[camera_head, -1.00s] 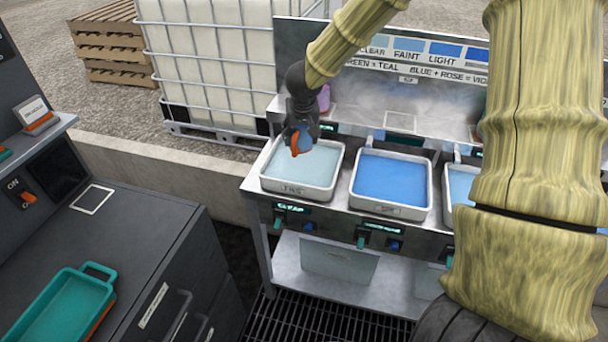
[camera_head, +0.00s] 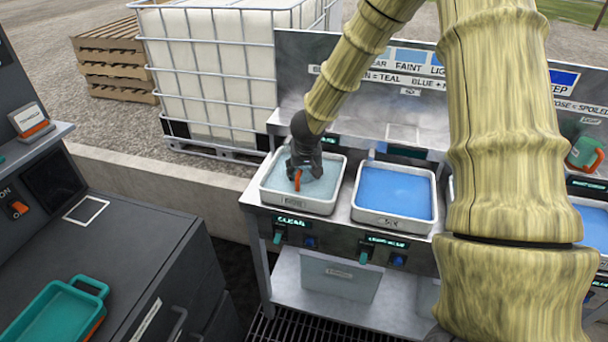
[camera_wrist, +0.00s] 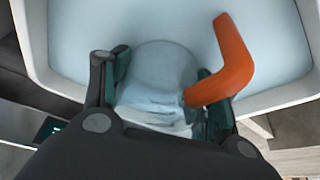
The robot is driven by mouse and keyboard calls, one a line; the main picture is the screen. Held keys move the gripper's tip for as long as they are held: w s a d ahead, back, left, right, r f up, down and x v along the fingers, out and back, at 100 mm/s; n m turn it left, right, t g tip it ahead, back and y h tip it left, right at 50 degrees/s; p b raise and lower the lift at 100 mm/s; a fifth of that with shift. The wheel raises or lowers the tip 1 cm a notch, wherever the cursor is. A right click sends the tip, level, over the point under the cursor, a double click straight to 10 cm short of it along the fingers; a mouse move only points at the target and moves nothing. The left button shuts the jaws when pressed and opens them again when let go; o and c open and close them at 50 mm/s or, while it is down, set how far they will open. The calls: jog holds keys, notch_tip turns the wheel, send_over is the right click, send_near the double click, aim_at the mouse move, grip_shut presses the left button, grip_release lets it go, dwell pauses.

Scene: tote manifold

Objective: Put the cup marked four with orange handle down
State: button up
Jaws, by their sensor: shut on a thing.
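The cup (camera_wrist: 160,75) is pale and see-through, with an orange handle (camera_wrist: 232,62) on its right side in the wrist view. No number mark can be read on it. My gripper (camera_head: 303,172) is shut on the cup, with one finger on each side of it (camera_wrist: 160,90). In the head view the gripper is over the leftmost tray (camera_head: 275,192) of pale blue liquid, and the orange handle (camera_head: 297,180) shows below it. The cup's body is mostly hidden there. I cannot tell whether the cup touches the liquid.
A tray of stronger blue liquid (camera_head: 362,213) stands right of the pale one. Labelled taps (camera_head: 278,236) line the front. At left, a dark counter (camera_head: 130,235) holds a teal tray (camera_head: 50,310) and has a white square outline (camera_head: 90,208).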

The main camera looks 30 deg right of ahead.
dwell(0.3)
jog(key=o, duration=1.1)
jog(key=shift+f, duration=0.1)
jog(key=shift+c, duration=0.2)
jog(key=p+v, duration=0.3)
jog(key=v, duration=0.9)
